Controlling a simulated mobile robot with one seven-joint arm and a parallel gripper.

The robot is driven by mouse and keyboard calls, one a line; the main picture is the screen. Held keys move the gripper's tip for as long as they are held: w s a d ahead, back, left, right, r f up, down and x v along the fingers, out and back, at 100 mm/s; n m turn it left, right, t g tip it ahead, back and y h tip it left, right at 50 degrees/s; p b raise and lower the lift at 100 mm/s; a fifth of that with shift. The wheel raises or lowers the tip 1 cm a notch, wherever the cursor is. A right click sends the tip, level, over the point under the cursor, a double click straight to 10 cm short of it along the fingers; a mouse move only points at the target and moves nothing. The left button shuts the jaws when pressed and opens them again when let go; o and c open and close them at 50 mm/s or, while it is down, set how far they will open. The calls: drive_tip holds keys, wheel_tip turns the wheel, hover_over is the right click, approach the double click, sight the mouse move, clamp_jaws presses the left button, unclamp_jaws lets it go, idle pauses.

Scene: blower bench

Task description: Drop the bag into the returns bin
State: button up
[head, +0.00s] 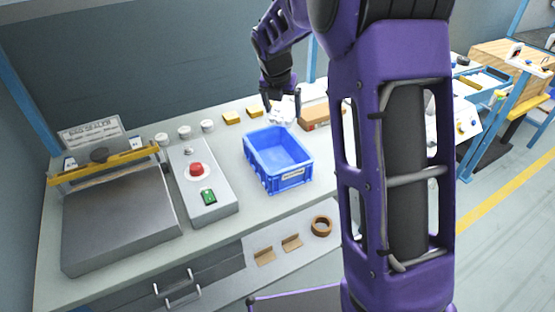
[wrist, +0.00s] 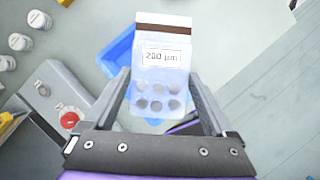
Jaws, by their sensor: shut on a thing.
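My gripper (head: 279,97) is shut on a clear bag (wrist: 160,72) that holds several round grey pieces. The bag has a white "200 µm" label and a brown strip along its top. It also shows as a pale shape (head: 283,112) under my gripper in the head view. The blue bin (head: 290,180), with a small label on its front, stands open on the bench. My gripper and the bag appear near the bin's back edge. In the wrist view the bag covers part of the bin (wrist: 118,52). The bag's height above it is hard to tell.
A grey control box (head: 213,205) with a red button stands left of the bin. A flat machine (head: 120,220) is further left. White jars (head: 184,132), yellow blocks (head: 232,117) and a cardboard box (head: 316,117) stand behind. A tape roll (head: 321,226) lies below.

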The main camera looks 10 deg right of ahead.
drive_tip(key=shift+w+r, duration=0.1)
drive_tip(key=shift+w, duration=0.05)
wheel_tip(320, 180, down, 6)
drive_tip(key=b, duration=0.5)
drive_tip(key=shift+b, duration=0.3)
drive_tip(key=o, duration=1.1)
drive_tip(key=shift+o, duration=0.2)
drive_tip(key=p+v, duration=0.2)
drive_tip(key=v, duration=1.5)
drive_tip(key=shift+r+p, duration=0.25)
drive_tip(key=shift+p, duration=0.05)
